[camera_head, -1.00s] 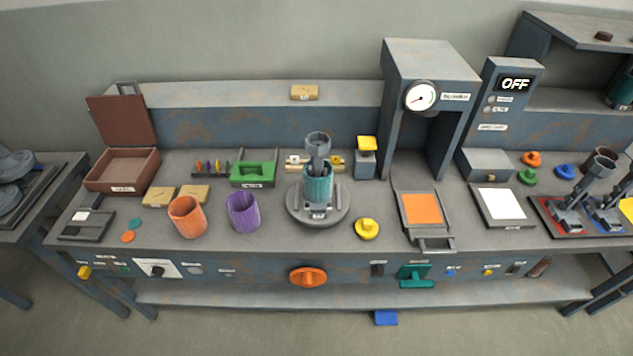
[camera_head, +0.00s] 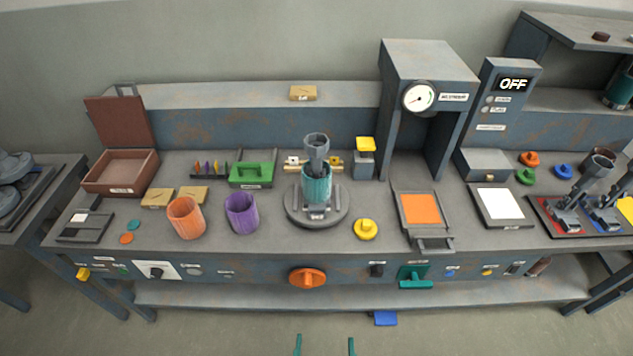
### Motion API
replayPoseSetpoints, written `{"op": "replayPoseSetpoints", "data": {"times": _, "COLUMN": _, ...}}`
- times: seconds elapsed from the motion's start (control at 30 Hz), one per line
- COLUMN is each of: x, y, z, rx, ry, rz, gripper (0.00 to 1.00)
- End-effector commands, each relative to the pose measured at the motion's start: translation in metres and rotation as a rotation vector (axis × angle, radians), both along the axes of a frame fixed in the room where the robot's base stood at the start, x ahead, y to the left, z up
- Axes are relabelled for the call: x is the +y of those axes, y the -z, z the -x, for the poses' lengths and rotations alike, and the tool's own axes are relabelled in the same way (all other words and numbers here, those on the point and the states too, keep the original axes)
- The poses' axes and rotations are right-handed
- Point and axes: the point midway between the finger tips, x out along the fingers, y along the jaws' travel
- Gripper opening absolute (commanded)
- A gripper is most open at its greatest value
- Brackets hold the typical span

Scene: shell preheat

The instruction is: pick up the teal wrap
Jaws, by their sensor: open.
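A teal wrap (camera_head: 317,186), an upright open-topped sleeve, stands on a round grey stand (camera_head: 301,214) in the middle of the bench. A grey piece (camera_head: 316,148) with a wide round top sticks up out of it. The wrap's far side and inside are mostly hidden. My gripper (camera_head: 325,346) shows only as two teal fingertips at the bottom edge. They are well apart with nothing between them, nearer to me than the bench and clear of the wrap.
An orange wrap (camera_head: 186,218) and a purple wrap (camera_head: 242,213) stand left of the stand. A yellow knob (camera_head: 365,229) sits close at its right. A grey press frame (camera_head: 430,70) rises at the back right. An orange handle (camera_head: 307,278) juts from the bench front.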

Motion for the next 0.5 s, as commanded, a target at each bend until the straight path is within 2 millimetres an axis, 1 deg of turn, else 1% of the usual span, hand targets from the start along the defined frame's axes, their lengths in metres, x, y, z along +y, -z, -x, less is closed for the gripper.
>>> {"op": "replayPoseSetpoints", "data": {"times": 0.03, "x": -0.002, "y": 0.001, "z": -0.019, "rx": -0.009, "ry": -0.001, "rz": -0.005, "gripper": 0.89}}
{"op": "replayPoseSetpoints", "data": {"times": 0.1, "x": -0.004, "y": 0.004, "z": -0.041, "rx": -0.012, "ry": -0.008, "rz": -0.015, "gripper": 0.89}}
{"op": "replayPoseSetpoints", "data": {"times": 0.27, "x": -0.007, "y": 0.003, "z": -0.095, "rx": -0.028, "ry": -0.038, "rz": -0.03, "gripper": 0.89}}
{"op": "replayPoseSetpoints", "data": {"times": 0.3, "x": -0.008, "y": 0.001, "z": -0.108, "rx": -0.032, "ry": -0.049, "rz": -0.033, "gripper": 0.89}}
{"op": "replayPoseSetpoints", "data": {"times": 0.37, "x": -0.008, "y": -0.003, "z": -0.129, "rx": -0.041, "ry": -0.066, "rz": -0.038, "gripper": 0.89}}
{"op": "replayPoseSetpoints", "data": {"times": 0.5, "x": -0.01, "y": -0.018, "z": -0.176, "rx": -0.067, "ry": -0.114, "rz": -0.045, "gripper": 0.89}}
